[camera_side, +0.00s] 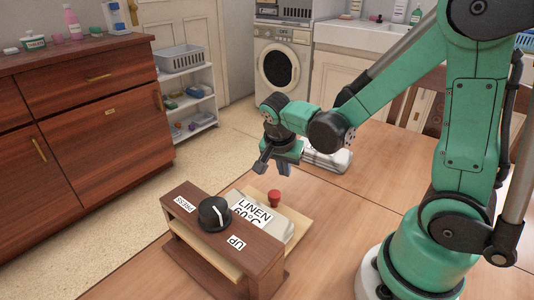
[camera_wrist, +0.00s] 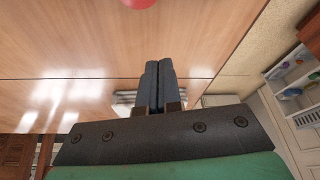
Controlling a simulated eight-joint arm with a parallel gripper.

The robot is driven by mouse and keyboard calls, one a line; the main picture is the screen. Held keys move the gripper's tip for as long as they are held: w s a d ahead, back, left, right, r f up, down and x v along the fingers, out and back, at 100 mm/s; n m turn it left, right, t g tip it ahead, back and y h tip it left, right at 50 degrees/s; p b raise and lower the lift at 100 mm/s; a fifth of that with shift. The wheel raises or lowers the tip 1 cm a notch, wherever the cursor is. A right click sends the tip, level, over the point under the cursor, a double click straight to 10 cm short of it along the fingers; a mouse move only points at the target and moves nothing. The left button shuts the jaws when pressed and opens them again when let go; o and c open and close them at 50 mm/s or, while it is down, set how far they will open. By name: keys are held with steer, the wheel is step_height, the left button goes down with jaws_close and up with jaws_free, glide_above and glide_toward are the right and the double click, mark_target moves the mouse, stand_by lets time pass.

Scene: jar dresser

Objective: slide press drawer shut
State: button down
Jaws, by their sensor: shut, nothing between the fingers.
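The press (camera_side: 265,262) is a dark brown wooden box on the table, with a black dial and PRESS and UP labels on top. Its pale wood drawer (camera_side: 297,217) stands out from the far side, carrying a white block labelled LINEN 60°C (camera_side: 252,213). A red knob (camera_side: 274,197) stands at the drawer's outer end; part of a red round shape, likely this knob (camera_wrist: 139,3), shows at the top edge of the wrist view. My gripper (camera_side: 284,171) is above the table, just beyond the knob and apart from it. Its two dark fingers are together and empty in the wrist view (camera_wrist: 158,66).
A white and grey object (camera_side: 327,157) lies on the table behind my gripper. The table around the drawer is mostly clear. A brown dresser (camera_side: 85,110) stands at left, a white shelf (camera_side: 190,100) and a washing machine (camera_side: 282,62) at the back.

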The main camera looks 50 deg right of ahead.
steer(key=w+v, duration=0.1)
steer(key=v, duration=0.8)
steer(key=s+d+m+y, duration=0.4)
steer(key=d+m+y, duration=0.2)
steer(key=d, duration=0.1)
steer(key=x, duration=1)
steer(key=shift+s+a+f, duration=0.1)
steer(key=shift+s+a, duration=0.1)
steer(key=shift+a, duration=0.1)
steer(key=a, duration=0.2)
steer(key=shift+w+a, duration=0.5)
steer(key=shift+a, duration=0.4)
